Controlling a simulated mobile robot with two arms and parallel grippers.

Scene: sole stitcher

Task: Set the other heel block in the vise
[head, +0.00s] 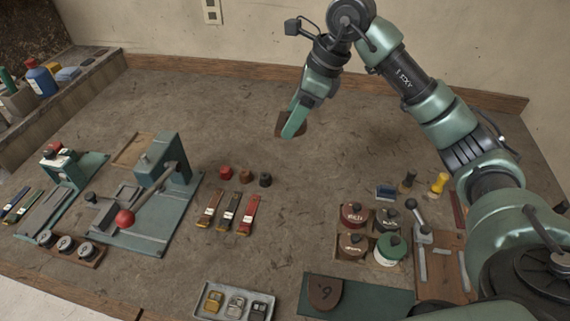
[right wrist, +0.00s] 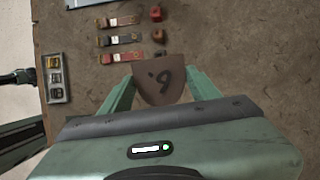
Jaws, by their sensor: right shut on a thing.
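My right gripper (head: 291,127) is raised over the back middle of the table and shut on a brown heel block (head: 282,123). In the right wrist view the block (right wrist: 160,80) sits between the two green fingers, its marked face towards the camera. Another brown block with a similar mark (head: 325,292) lies on a dark green mat (head: 375,298) at the front. I cannot tell for sure which fixture is the vise; a wooden board with metal bars and a lever (head: 452,268) is at the right. My left gripper is not in view.
A teal lever press (head: 165,165) with a red knob stands at left, a smaller green device (head: 85,165) beyond it. Straps (head: 229,211), small pieces (head: 246,177), a metal tray (head: 205,299) and lidded tins (head: 390,250) occupy the front. The back middle is clear.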

